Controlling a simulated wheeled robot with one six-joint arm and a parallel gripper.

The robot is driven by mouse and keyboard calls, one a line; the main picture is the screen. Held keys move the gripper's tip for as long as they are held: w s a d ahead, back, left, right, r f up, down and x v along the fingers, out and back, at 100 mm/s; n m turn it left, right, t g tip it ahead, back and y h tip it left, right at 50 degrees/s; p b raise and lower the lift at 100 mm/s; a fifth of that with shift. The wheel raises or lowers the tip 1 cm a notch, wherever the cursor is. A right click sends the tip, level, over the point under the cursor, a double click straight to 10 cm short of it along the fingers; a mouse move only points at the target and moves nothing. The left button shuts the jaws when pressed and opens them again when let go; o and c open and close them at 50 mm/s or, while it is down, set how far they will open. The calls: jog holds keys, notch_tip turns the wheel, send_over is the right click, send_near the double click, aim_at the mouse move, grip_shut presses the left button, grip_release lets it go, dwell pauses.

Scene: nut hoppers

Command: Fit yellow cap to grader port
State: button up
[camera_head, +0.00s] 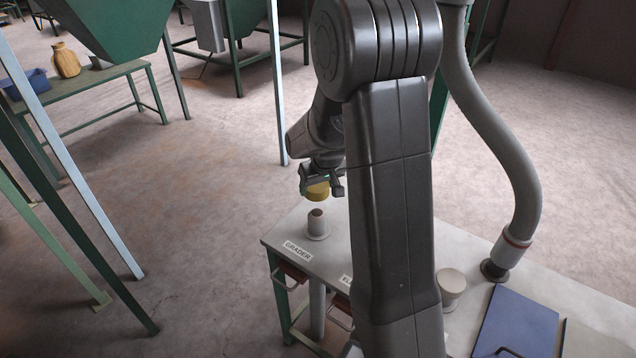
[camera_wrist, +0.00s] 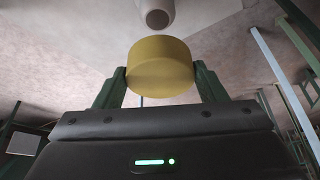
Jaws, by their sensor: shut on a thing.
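A yellow cap (camera_head: 318,191) is held in my gripper (camera_head: 321,187) above the table in the head view. In the wrist view the yellow cap (camera_wrist: 160,66) sits between my gripper's two green fingers (camera_wrist: 160,80), which touch its sides. The grader port (camera_head: 317,223) is a short pale open pipe on a flange, beside the GRADER label (camera_head: 298,251). The cap is above the port and apart from it. In the wrist view the port's dark mouth (camera_wrist: 157,18) shows beyond the cap, near the top edge.
A second port (camera_head: 452,284) with a pale cover stands farther right on the table (camera_head: 473,243). A grey hose (camera_head: 510,170) meets another port (camera_head: 494,270) there. A blue folder (camera_head: 518,322) lies at the right. Green hopper legs (camera_head: 75,235) stand at the left.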

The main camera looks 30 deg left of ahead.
jog(key=b, duration=0.3)
send_over(317, 212)
jog(key=shift+s+d+f, duration=0.15)
jog(key=shift+f, duration=1.4)
jog(key=shift+s+d+f, duration=0.15)
jog(key=shift+f, duration=1.4)
jog(key=shift+f+b, duration=1.55)
jog(key=shift+b, duration=0.05)
jog(key=o, duration=1)
jog(key=shift+o, duration=0.2)
jog(key=shift+r, duration=0.1)
jog(key=v, duration=1.3)
jog(key=shift+r+b, duration=0.3)
